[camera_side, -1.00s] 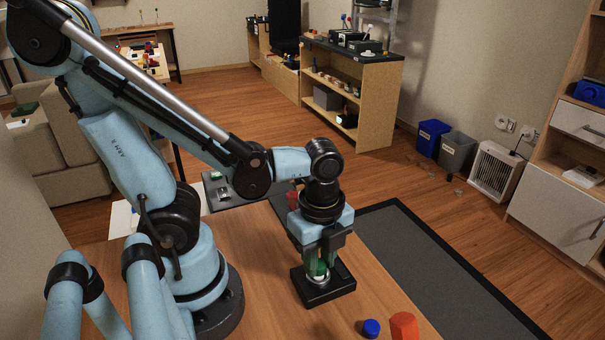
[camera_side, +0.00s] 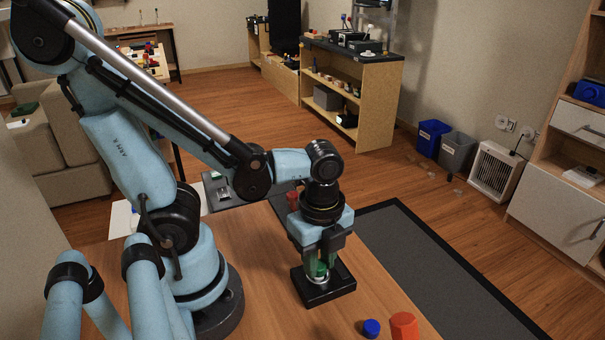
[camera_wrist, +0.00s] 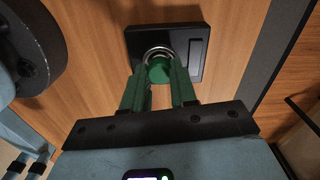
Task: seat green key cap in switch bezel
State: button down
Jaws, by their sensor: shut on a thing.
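My gripper (camera_side: 319,265) points down over the black switch base and is shut on the green key cap (camera_side: 320,268). In the wrist view, the green cap (camera_wrist: 159,71) sits between my gripper's fingertips (camera_wrist: 160,78), at the silvery ring of the switch bezel (camera_wrist: 157,50). The black base (camera_wrist: 182,38) lies flat on the wooden table. In the side view, the base (camera_side: 335,289) shows around and below the fingers. The fingers hide part of the cap and bezel, so I cannot tell how deep the cap sits in the ring.
A blue cap (camera_side: 371,328) and an orange-red piece (camera_side: 403,326) stand at the table's front edge. A red object (camera_side: 292,200) stands behind my gripper. A dark tray (camera_side: 232,192) with small parts lies farther back. The wooden table (camera_side: 262,262) is clear left of the base.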

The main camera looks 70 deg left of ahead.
aim_at(319, 264)
jog(key=shift+f, duration=0.4)
dwell(0.8)
jog(key=shift+c, duration=1.7)
grip_release()
jog(key=shift+r, duration=3.5)
